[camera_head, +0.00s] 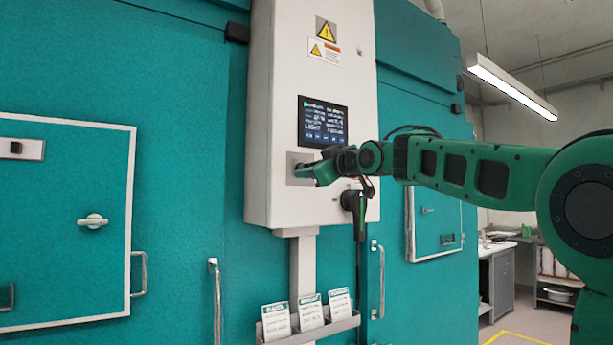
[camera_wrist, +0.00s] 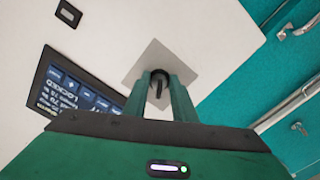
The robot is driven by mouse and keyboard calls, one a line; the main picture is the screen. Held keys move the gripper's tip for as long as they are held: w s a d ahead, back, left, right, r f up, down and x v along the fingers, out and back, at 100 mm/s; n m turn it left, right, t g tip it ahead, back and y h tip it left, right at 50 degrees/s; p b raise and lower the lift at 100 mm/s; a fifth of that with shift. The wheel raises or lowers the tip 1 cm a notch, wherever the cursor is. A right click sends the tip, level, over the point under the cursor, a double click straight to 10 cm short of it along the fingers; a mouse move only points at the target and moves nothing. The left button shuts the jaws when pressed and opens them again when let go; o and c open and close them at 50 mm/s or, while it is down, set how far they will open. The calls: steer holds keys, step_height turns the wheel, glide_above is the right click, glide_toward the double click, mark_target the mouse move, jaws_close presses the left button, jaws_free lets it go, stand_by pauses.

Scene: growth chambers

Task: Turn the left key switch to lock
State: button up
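The left key switch (camera_wrist: 158,80) is a dark round knob on a square grey plate (camera_wrist: 146,62) on the white control box (camera_head: 275,120). A black bar on it lies in line with my fingers in the wrist view. My gripper (camera_head: 303,172) is at the plate, below and left of the display. In the wrist view my gripper (camera_wrist: 160,84) has one green finger on each side of the knob, with a gap between them. Whether the fingertips press on the knob is too small to tell. The plate looks turned to a diamond in this view.
A lit display (camera_head: 323,122) sits above my gripper; its wrist-view text appears to read "LOCKED". A black handle-like part (camera_head: 354,201) is at the box's lower right. Below hangs a rack (camera_head: 312,329) of cards. Teal chamber doors (camera_head: 60,220) flank the box.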

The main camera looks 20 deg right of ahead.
steer(key=v, duration=1)
steer(key=shift+s, duration=0.3)
steer(key=shift+d, duration=0.1)
steer(key=s+d+f+m+g+h, duration=0.2)
steer(key=s+d+f+m, duration=0.15)
steer(key=f, duration=0.65)
steer(key=s+d+f+m+g+h, duration=0.25)
steer(key=d+f, duration=0.25)
steer(key=f, duration=0.4)
steer(key=s+d+f+m+g+h, duration=0.25)
steer(key=s+d+f, duration=0.2)
steer(key=f, duration=0.55)
steer(key=s+f+m+g, duration=0.4)
steer(key=s+f, duration=0.8)
steer(key=s, duration=0.3)
steer(key=s+d+f+m+g+y, duration=0.1)
steer(key=s+f+m+g, duration=0.2)
steer(key=s+f, duration=0.9)
steer(key=s+g, duration=0.3)
steer(key=shift+f+m+y, duration=0.15)
steer(key=shift+m+y, duration=0.15)
steer(key=shift+m, duration=0.05)
